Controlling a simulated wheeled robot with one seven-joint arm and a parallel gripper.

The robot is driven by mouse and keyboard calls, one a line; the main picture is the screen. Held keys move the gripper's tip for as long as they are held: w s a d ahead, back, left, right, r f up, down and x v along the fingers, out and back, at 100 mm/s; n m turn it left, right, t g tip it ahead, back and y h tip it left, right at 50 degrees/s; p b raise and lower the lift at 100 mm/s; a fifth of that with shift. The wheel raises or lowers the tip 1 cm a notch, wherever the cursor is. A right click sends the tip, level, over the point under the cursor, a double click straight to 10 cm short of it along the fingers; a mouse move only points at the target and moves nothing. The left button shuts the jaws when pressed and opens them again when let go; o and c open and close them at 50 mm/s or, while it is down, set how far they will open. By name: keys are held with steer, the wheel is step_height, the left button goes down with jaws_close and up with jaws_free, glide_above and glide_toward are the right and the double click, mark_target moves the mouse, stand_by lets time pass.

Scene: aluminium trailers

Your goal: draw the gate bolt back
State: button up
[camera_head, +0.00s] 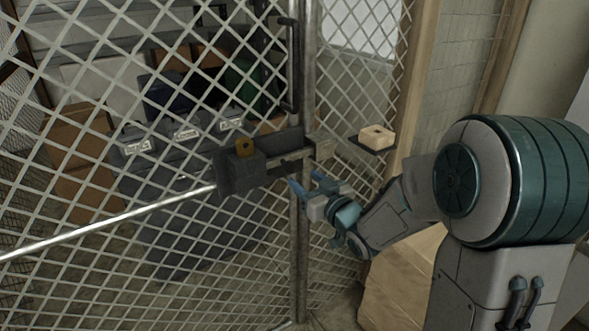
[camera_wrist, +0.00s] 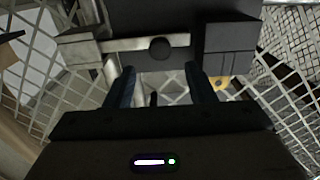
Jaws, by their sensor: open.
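The gate bolt shows in the wrist view as a pale bar (camera_wrist: 125,44) with a dark round knob (camera_wrist: 160,49). The bar spans between a metal bracket (camera_wrist: 80,51) at the left and a dark housing (camera_wrist: 231,40) at the right. In the head view the dark bolt housing (camera_head: 228,176) sits on the mesh gate (camera_head: 110,235) beside the post. My gripper (camera_head: 307,181) is open and empty in front of the post, just right of the housing. In the wrist view its two fingers (camera_wrist: 160,72) point toward the knob, one on either side, without visible contact.
A tan block (camera_head: 376,136) rests on a small dark shelf right of the post (camera_head: 303,230). A vertical dark handle (camera_head: 289,65) is above. Cases (camera_head: 190,140) and cardboard boxes (camera_head: 80,150) stand behind the mesh.

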mark_target(291, 168)
steer(key=x, duration=0.6)
steer(key=shift+p, duration=0.35)
jaws_close()
